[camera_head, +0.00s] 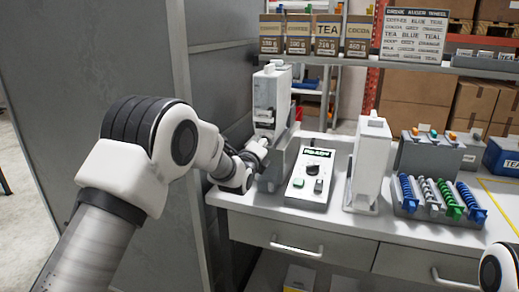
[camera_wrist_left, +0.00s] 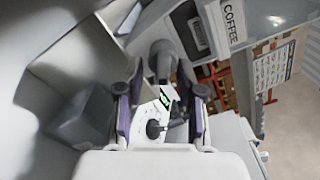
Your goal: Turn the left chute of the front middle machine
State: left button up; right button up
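A tall white machine (camera_head: 272,95) stands at the left of the counter in the head view. My left gripper (camera_head: 252,155) is low in front of it, partly hidden by my own wrist. In the left wrist view the two dark and purple fingers of my left gripper (camera_wrist_left: 161,85) stand apart. A grey spout-like part (camera_wrist_left: 161,58) shows between their tips, with gaps at the sides; I cannot tell whether it is a chute or whether a finger touches it. A label reading COFFEE (camera_wrist_left: 232,20) is on a machine at upper right. My right gripper is out of view.
A control box (camera_head: 312,178) with a green display and dark knob sits right of my left gripper. Another white machine (camera_head: 370,160) stands further right, then a rack of blue, white and green augers (camera_head: 438,195). A grey wall panel (camera_head: 215,85) rises close on the left.

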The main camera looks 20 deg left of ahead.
pick_arm(q)
jog(key=s, duration=1.1)
jog(key=shift+s+a, duration=0.2)
jog(key=shift+s, duration=0.05)
